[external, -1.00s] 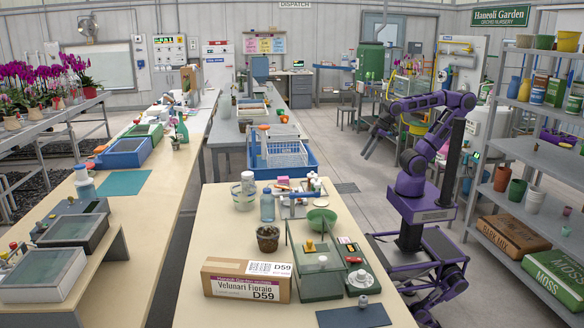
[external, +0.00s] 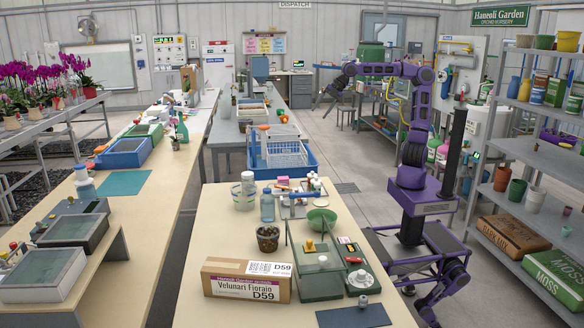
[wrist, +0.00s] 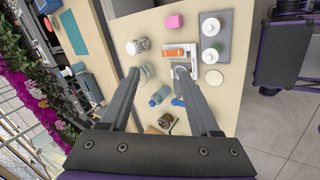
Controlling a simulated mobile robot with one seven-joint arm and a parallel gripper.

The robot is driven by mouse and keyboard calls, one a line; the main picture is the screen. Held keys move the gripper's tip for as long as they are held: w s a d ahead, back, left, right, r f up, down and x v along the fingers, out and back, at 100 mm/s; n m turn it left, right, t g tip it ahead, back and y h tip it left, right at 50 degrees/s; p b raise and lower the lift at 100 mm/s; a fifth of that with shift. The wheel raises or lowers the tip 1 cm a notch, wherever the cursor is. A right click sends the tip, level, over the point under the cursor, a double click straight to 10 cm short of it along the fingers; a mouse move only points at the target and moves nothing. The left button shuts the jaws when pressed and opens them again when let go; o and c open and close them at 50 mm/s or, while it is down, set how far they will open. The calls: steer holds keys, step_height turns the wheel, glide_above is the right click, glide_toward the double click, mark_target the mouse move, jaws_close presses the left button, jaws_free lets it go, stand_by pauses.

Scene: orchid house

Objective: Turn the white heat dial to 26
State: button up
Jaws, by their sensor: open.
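A green device (external: 319,288) with a clear cover stands on the near bench. On its right part is a round pale dial (external: 361,279), which may be the heat dial. Its marks and setting are too small to read. I cannot make out this dial in the wrist view. My gripper (external: 319,101) is raised at the end of my outstretched arm, beyond the near bench and well away from the device. In the wrist view my gripper (wrist: 158,72) is open, with nothing between its fingers but the bench seen below.
On the near bench are a cardboard box (external: 246,280), a plant pot (external: 268,239), a blue bottle (external: 267,208) and a green bowl (external: 322,217). A blue crate (external: 285,163) with a white rack stands behind. Shelves (external: 520,150) are at the right.

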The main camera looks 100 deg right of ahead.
steer(key=w+d+r+n+h+p, duration=0.1)
steer(key=w+d+r+n+h, duration=0.2)
steer(key=r, duration=0.4)
steer(key=w+d+r+n+h+p, duration=0.1)
steer(key=w+d+r+n+p, duration=0.15)
steer(key=d+r+n, duration=0.3)
steer(key=w+a+r+t, duration=0.1)
steer(key=w+a+r, duration=0.15)
steer(key=a, duration=0.65)
steer(key=w+a+r+t, duration=0.1)
steer(key=w+a+r, duration=0.15)
steer(key=a, duration=0.75)
steer(key=w+a+f+y, duration=0.2)
steer(key=a+f, duration=0.1)
steer(key=a, duration=0.6)
steer(key=w+a+f+y, duration=0.1)
steer(key=w+a+f, duration=0.1)
steer(key=a, duration=0.8)
steer(key=m+g+y, duration=0.5)
steer(key=g+y, duration=0.1)
steer(key=g, duration=0.3)
glide_above(362, 272)
steer(key=d, duration=0.7)
step_height(362, 272, down, 29)
steer(key=x, duration=1.7)
steer(key=shift+w+f, duration=0.15)
steer(key=shift+w, duration=0.2)
